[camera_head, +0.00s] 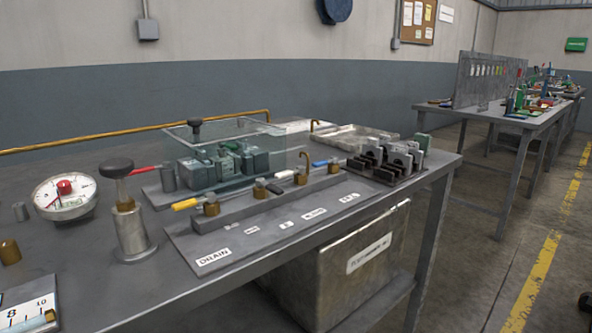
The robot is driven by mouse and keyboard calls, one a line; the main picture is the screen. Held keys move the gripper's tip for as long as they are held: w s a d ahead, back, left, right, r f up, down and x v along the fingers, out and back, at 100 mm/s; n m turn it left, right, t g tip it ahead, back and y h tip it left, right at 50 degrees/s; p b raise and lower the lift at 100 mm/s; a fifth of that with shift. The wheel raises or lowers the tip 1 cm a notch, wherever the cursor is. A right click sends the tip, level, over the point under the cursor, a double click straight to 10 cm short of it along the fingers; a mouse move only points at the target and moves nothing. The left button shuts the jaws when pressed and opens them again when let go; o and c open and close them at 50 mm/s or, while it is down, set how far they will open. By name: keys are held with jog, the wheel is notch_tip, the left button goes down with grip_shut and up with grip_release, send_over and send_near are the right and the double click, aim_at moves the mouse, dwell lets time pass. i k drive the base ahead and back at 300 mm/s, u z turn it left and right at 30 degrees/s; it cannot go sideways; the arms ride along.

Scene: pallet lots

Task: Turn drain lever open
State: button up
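A valve manifold (240,213) sits on the grey workbench, with a row of brass valves along its bar. The "DRAIN" label (213,257) is at the left end of its base plate. The valve nearest that label has a yellow lever (186,204), pointing left from its brass body (211,206). It looks to lie roughly along the bar; I cannot tell whether it is open or closed. Other levers on the row are black (274,188) and blue (320,163). My gripper is not in view.
A plunger-like post with a black knob (117,168) and a dial gauge (64,197) stand left of the manifold. A clear box (290,160) of green-grey blocks is behind it. A rack of dark clamps (385,163) is at the right.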

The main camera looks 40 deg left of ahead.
aim_at(209, 197)
jog(key=z, duration=0.7)
jog(key=k, duration=1.1)
jog(key=u, duration=0.5)
